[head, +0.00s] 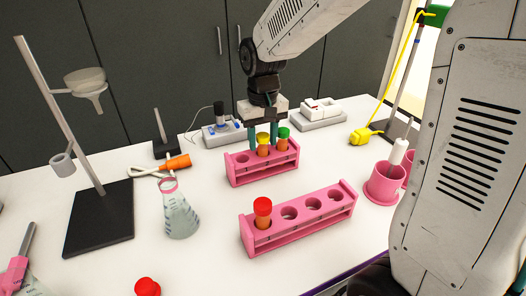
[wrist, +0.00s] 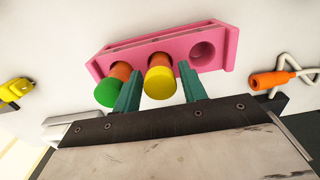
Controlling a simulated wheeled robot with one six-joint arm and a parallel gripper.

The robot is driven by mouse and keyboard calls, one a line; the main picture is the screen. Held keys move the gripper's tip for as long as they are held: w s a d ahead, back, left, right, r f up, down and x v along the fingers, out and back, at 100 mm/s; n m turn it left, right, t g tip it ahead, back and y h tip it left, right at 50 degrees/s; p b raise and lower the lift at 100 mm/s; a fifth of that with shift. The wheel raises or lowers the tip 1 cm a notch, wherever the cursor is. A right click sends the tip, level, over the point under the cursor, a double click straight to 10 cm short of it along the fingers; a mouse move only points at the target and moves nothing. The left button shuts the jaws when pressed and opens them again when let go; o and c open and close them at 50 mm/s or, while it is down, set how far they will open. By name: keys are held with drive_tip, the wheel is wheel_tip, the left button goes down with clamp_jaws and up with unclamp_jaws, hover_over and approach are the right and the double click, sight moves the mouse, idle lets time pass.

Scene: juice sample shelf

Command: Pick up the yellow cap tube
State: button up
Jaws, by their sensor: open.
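The yellow cap tube (head: 263,139) stands in the middle hole of the far pink rack (head: 262,177). A green cap tube (head: 282,137) stands in the hole to its right, and the left hole is empty. My gripper (head: 263,145) is above that rack with its jaws open. In the wrist view, the yellow cap (wrist: 159,82) lies between the two teal fingers (wrist: 160,92), with gaps visible on both sides. The green cap (wrist: 110,92) is just outside one finger, very close to it. The lower part of the yellow cap tube is hidden in the rack.
A near pink rack (head: 300,228) holds a red cap tube (head: 263,210) and has empty holes. Around are a flask (head: 179,215), a ring stand (head: 100,215), an orange-handled tool (head: 175,163), pink cups (head: 382,184) and another red cap (head: 147,287). White table shows between the racks.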

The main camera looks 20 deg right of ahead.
drive_tip(key=shift+f, duration=0.85)
drive_tip(key=c, duration=0.7)
drive_tip(key=shift+c, duration=0.2)
drive_tip(key=shift+r, duration=0.15)
